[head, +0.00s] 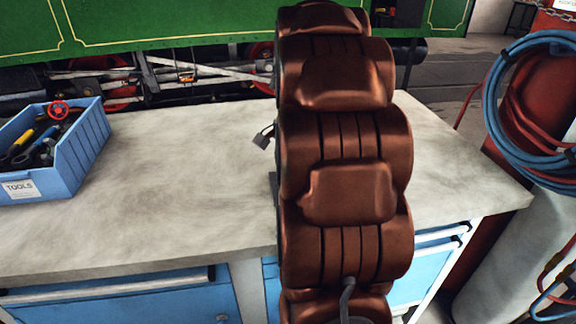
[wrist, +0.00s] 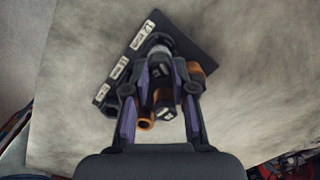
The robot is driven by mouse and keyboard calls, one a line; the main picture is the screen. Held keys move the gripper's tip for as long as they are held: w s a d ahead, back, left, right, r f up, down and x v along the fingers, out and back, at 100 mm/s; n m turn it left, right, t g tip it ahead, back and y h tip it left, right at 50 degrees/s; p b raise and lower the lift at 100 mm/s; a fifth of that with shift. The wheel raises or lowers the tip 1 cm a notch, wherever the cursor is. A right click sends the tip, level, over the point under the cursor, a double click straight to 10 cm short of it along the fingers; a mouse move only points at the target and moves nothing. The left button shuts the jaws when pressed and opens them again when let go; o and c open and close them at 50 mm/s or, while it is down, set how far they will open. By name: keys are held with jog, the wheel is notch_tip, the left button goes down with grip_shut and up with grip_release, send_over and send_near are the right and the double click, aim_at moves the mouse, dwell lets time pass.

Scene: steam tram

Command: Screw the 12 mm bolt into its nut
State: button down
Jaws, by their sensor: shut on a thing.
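In the wrist view, my gripper (wrist: 161,70) points at a dark plate (wrist: 181,33) on the bench top. Its two fingers are closed around a small dark bolt (wrist: 160,73) with a pale mark on it, over the plate. A grey round part (wrist: 158,46) shows just beyond the fingertips. Copper-coloured round pieces (wrist: 146,124) stand beside the fingers, and several white labels (wrist: 118,68) run along the plate's edge. In the head view my arm hides the gripper and most of the plate.
A green tram (head: 160,22) stands behind.

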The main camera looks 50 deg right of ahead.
jog(key=shift+m, duration=0.8)
jog(key=c, duration=0.9)
grip_release()
jog(key=shift+o, duration=0.3)
jog(key=shift+o, duration=0.6)
jog(key=shift+r+p, duration=1.35)
jog(key=shift+r, duration=1.15)
